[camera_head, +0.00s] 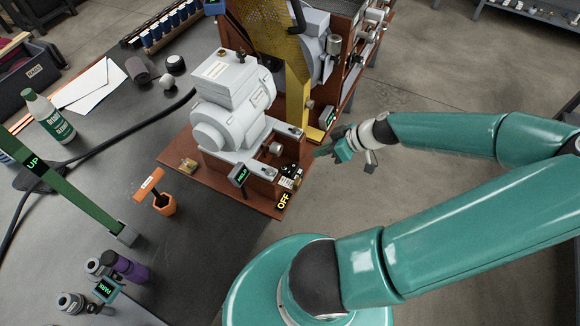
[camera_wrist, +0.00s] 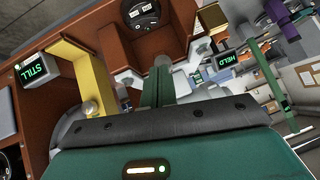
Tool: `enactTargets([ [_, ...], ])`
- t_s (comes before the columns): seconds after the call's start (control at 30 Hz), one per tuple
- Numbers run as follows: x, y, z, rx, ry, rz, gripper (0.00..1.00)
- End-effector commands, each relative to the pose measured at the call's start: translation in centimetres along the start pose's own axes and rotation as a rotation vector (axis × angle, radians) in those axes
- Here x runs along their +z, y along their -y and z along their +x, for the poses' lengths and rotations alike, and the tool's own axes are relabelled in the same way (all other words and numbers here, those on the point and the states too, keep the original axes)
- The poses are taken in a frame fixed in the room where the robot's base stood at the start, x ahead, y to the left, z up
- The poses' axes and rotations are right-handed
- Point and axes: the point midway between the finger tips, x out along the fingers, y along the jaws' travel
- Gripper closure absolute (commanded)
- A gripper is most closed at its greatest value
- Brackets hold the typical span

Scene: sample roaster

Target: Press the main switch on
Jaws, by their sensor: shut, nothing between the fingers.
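The main switch appears to be the small black and white unit (camera_head: 290,177) on the front right corner of the red-brown machine base, just behind a yellow-lettered OFF display (camera_head: 283,201). My gripper (camera_head: 322,152) is shut and empty, to the right of and a little behind the switch in the head view, with a visible gap between them. In the wrist view my gripper's green fingers (camera_wrist: 160,82) lie together and point towards the red-brown base. I cannot tell whether a round black part with white marks (camera_wrist: 140,13) at the top there is the switch.
The grey motor (camera_head: 232,100) stands beside the switch. A HELD display (camera_head: 240,175) is left of it; a STILL display (camera_wrist: 40,69) hangs by a yellow bracket (camera_wrist: 82,78). An orange holder (camera_head: 163,204) and a green bar (camera_head: 70,192) are further left. Open floor lies right.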

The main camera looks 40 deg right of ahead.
Motion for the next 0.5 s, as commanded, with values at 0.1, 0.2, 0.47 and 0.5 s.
enactTargets([
  [0.1, 0.0, -0.1, -0.1, 0.000, 0.000, -0.001, 1.00],
  [0.2, 0.1, -0.1, -0.2, 0.000, 0.001, -0.001, 1.00],
  [0.47, 0.1, 0.0, 0.8, -0.003, 0.001, -0.001, 1.00],
  [0.5, 0.1, 0.0, 1.3, -0.004, 0.001, -0.001, 1.00],
])
